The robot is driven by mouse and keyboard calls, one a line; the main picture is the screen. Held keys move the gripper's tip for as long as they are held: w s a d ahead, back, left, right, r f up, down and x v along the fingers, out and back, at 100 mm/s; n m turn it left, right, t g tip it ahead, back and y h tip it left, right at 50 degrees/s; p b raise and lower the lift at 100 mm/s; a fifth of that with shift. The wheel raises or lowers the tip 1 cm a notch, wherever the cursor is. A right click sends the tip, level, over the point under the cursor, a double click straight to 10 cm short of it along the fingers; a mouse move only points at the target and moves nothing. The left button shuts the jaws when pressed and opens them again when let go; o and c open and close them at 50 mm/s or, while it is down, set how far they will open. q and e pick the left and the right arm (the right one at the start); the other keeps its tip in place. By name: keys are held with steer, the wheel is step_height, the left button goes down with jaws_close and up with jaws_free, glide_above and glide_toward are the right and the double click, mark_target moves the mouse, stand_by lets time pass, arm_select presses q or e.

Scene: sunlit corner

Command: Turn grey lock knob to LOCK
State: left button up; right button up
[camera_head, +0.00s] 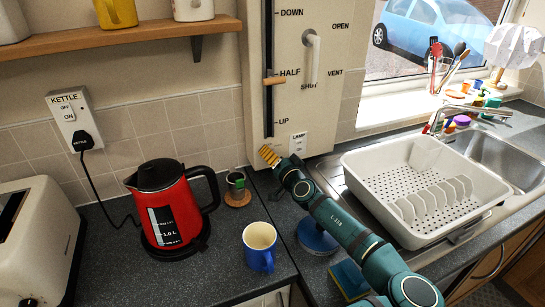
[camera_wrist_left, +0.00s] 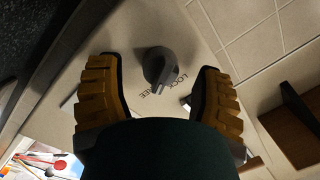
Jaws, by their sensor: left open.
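The grey lock knob (camera_wrist_left: 158,66) sits on a beige panel in the left wrist view, with LOCK and FREE printed beside it. Its lower end lies close to the lettering; I cannot tell for certain which word it points at. My left gripper (camera_wrist_left: 158,72) is open, with one ribbed orange finger on each side of the knob and a gap to both. In the head view my left gripper (camera_head: 269,155) is at the lower left of the beige lever panel (camera_head: 335,110). The knob cannot be made out there.
A red kettle (camera_head: 172,205), a blue mug (camera_head: 260,245) and a small dark item on a wooden coaster (camera_head: 238,199) stand left of my arm. A white dish rack (camera_head: 420,185) stands to the right. A wooden shelf (camera_head: 130,38) is above the kettle.

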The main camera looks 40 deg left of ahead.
arm_select(q)
steer(key=shift+a, duration=0.2)
jaws_close()
